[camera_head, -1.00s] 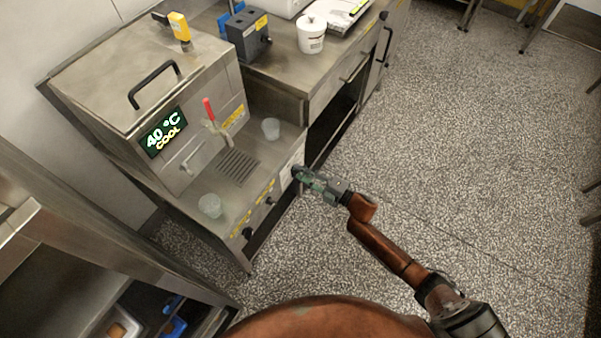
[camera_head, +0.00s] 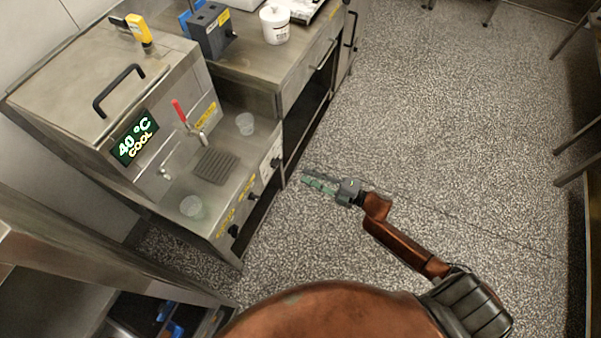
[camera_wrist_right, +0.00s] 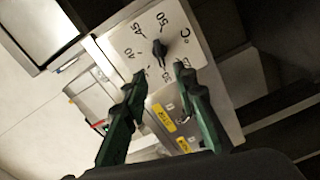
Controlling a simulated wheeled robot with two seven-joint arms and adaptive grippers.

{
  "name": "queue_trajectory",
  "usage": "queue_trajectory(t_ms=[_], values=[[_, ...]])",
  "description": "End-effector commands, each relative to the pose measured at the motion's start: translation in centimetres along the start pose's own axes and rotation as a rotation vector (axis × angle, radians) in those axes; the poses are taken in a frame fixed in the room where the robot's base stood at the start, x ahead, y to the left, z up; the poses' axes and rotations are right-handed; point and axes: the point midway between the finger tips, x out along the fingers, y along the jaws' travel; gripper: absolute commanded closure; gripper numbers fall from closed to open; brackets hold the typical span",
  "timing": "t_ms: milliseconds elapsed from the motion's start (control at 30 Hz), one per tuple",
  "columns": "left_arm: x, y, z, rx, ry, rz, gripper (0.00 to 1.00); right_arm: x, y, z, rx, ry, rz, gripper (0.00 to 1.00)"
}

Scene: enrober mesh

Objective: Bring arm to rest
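My right gripper (camera_head: 322,184) is out over the speckled floor, a little to the right of the steel machine's front panel and apart from it. In the right wrist view its two green fingers (camera_wrist_right: 160,82) are spread with a gap between them and nothing held. Beyond the fingertips is a white dial plate with a black temperature knob (camera_wrist_right: 159,50). The knob's plate also shows in the head view (camera_head: 271,163). My left gripper is not in either view.
The steel machine (camera_head: 75,75) with a "40 °C COOL" display (camera_head: 134,141) stands at left. A counter with a white tub (camera_head: 275,24) is behind. Open floor (camera_head: 430,130) lies to the right.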

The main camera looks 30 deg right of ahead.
Motion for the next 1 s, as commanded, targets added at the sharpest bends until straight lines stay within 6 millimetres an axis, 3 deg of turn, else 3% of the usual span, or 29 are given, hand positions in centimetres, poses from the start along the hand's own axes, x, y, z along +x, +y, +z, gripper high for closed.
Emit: queue_trajectory(t_ms=[667, 767, 833, 1000], values=[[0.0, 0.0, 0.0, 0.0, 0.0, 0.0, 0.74, -0.5, -0.5, 0.3, 0.018, -0.021, -0.006, 0.74], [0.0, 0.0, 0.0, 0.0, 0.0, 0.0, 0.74, -1.5, -2.8, 1.7, 0.097, -0.114, -0.032, 0.74], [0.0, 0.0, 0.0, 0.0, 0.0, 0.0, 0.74, -3.1, -5.7, 3.2, 0.196, -0.229, -0.066, 0.74], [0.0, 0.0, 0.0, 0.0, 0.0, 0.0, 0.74, -9.6, -15.2, 6.0, 0.497, -0.569, -0.171, 0.74]])
